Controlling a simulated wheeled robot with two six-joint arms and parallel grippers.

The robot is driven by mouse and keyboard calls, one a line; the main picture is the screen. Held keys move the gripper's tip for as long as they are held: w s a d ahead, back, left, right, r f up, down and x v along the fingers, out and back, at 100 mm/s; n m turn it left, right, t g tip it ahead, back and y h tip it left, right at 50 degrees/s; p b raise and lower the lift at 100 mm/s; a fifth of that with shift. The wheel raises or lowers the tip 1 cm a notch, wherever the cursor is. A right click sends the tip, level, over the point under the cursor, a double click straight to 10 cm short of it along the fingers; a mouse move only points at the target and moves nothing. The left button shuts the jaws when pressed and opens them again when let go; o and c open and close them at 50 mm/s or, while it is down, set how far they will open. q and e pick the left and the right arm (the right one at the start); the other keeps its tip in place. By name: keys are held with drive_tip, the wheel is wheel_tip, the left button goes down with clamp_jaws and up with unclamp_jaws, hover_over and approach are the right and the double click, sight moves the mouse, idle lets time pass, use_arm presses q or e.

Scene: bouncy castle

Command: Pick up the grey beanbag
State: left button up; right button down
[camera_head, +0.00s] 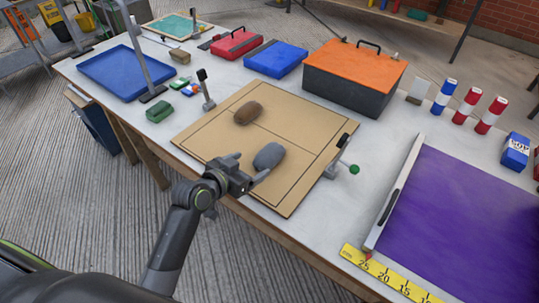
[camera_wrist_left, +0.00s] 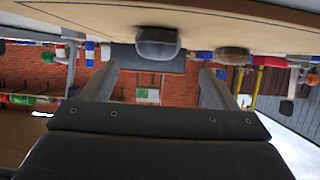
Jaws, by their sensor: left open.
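The grey beanbag (camera_head: 269,156) lies on the tan board (camera_head: 215,143), on its near half. A brown beanbag (camera_head: 248,113) lies beyond it on the same board. My left gripper (camera_head: 250,180) is open at the board's near edge, just short of the grey beanbag. In the left wrist view, which is upside down, the grey beanbag (camera_wrist_left: 157,43) shows ahead of the gap between the two fingers (camera_wrist_left: 158,85), and the brown beanbag (camera_wrist_left: 233,56) is off to the right. The fingers hold nothing. My right gripper is not in view.
A black box with an orange lid (camera_head: 355,70) stands behind the board. A purple panel (camera_head: 465,225) and yellow ruler (camera_head: 390,277) lie to the right, a blue tray (camera_head: 125,72) at the far left.

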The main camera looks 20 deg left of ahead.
sight(260, 162)
use_arm(q)
drive_tip(key=shift+x, duration=3.75)
drive_tip(key=shift+s+d+f, duration=0.1)
drive_tip(key=shift+s+d, duration=0.05)
drive_tip(key=shift+c, duration=0.4)
